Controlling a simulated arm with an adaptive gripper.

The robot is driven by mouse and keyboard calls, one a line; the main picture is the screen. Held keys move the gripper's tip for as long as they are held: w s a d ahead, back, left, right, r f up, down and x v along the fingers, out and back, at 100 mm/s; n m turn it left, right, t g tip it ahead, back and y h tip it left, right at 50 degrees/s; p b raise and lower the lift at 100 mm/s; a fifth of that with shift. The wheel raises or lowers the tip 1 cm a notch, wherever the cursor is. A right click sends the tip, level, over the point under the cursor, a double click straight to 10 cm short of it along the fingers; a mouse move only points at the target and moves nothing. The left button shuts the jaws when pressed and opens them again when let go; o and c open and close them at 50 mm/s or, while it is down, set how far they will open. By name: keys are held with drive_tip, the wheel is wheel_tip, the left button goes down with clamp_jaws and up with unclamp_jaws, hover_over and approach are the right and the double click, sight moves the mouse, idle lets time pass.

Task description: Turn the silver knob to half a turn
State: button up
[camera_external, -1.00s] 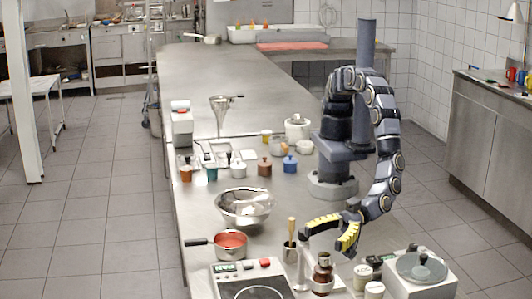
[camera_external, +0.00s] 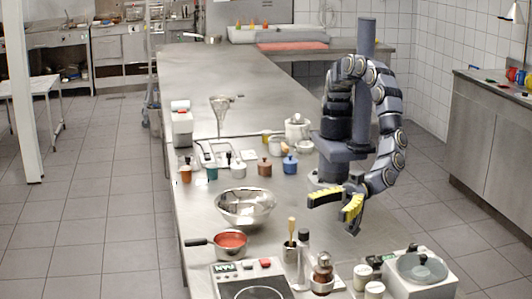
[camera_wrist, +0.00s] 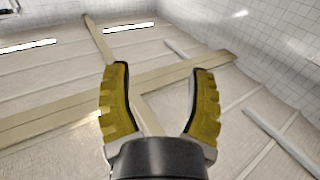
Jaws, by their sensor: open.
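My gripper (camera_external: 328,211) is open and empty above the steel counter, behind the bottles at the front. Its two yellow fingers are spread apart, with nothing between them in the wrist view (camera_wrist: 161,69). I cannot pick out a silver knob with certainty. The wrist view shows only ceiling beams, lamps and tiled walls.
A steel bowl (camera_external: 245,208), a red-filled saucepan (camera_external: 230,243), a black-capped bottle (camera_external: 304,260), a brown bottle (camera_external: 323,272) and jars (camera_external: 362,275) crowd the front. Several small pots stand behind the bowl. The far counter (camera_external: 190,75) is mostly clear.

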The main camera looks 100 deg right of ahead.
sight(324, 255)
drive_tip(key=shift+g+y, duration=0.3)
drive_tip(key=shift+y, duration=0.1)
drive_tip(key=f, duration=1.1)
drive_tip(key=shift+s+d+f, duration=0.25)
drive_tip(key=shift+s+d, duration=0.1)
drive_tip(key=shift+s, duration=0.05)
drive_tip(key=shift+w+a+n, duration=0.3)
drive_tip(key=shift+w+a, duration=0.05)
drive_tip(key=shift+w, duration=0.2)
clamp_jaws()
